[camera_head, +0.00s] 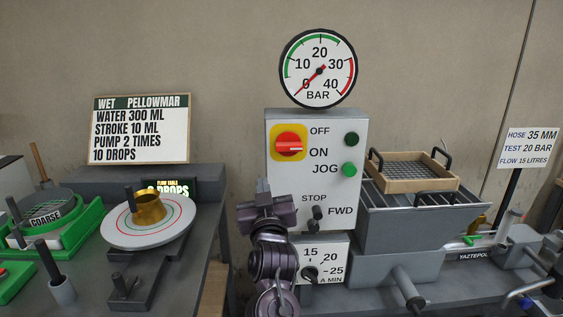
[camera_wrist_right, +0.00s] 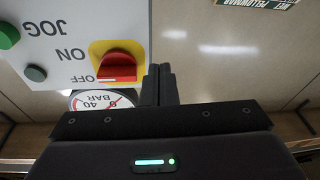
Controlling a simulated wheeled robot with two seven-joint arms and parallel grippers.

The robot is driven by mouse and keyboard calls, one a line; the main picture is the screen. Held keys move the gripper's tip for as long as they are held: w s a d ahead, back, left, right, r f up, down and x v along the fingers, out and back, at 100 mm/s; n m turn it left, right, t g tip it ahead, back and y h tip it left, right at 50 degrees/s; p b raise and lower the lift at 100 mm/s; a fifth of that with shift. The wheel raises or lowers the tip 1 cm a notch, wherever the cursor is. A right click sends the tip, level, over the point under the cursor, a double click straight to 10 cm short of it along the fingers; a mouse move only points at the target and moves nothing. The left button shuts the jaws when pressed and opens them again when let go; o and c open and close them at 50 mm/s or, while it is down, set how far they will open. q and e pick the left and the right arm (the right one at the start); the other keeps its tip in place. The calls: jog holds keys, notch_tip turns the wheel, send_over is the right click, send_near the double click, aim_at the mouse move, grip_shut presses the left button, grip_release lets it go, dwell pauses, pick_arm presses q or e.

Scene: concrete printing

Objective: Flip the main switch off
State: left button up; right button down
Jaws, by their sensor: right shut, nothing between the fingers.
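The main switch (camera_head: 289,143) is a red rotary knob on a yellow plate at the upper left of a light grey control panel (camera_head: 343,181). A white mark on the knob points right, level with the ON label; OFF is printed above it. In the right wrist view, which is upside down, the red knob (camera_wrist_right: 117,67) lies just left of the fingers. My right gripper (camera_head: 262,187) is below and a little left of the switch in the head view. Its fingers (camera_wrist_right: 160,76) are shut together and empty, with no clear contact with the knob. My left gripper is out of view.
A round pressure gauge (camera_head: 319,68) stands on top of the panel. Two green buttons (camera_head: 351,154) and a STOP/FWD selector (camera_head: 316,213) are near the switch. A hopper (camera_head: 407,225) is right of the panel, and a flow table (camera_head: 122,234) is left. The wall space left of the panel is free.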

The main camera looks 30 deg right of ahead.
jog(key=s+d+r+m+h, duration=0.2)
jog(key=s+r, duration=0.3)
jog(key=r, duration=0.3)
jog(key=shift+s+r+m, duration=0.15)
jog(key=shift+r+m, duration=0.05)
jog(key=shift+m, duration=0.1)
notch_tip(320, 180, up, 4)
jog(key=p, duration=0.3)
send_over(289, 146)
jog(key=a, duration=0.2)
jog(key=shift+s+a+f, duration=0.15)
jog(key=shift+s+f, duration=0.05)
jog(key=f, duration=0.2)
jog(key=shift+w+f+t+p, duration=0.2)
jog(key=shift+f+t+p, duration=0.1)
jog(key=shift+f+p, duration=0.05)
jog(key=shift+f, duration=0.85)
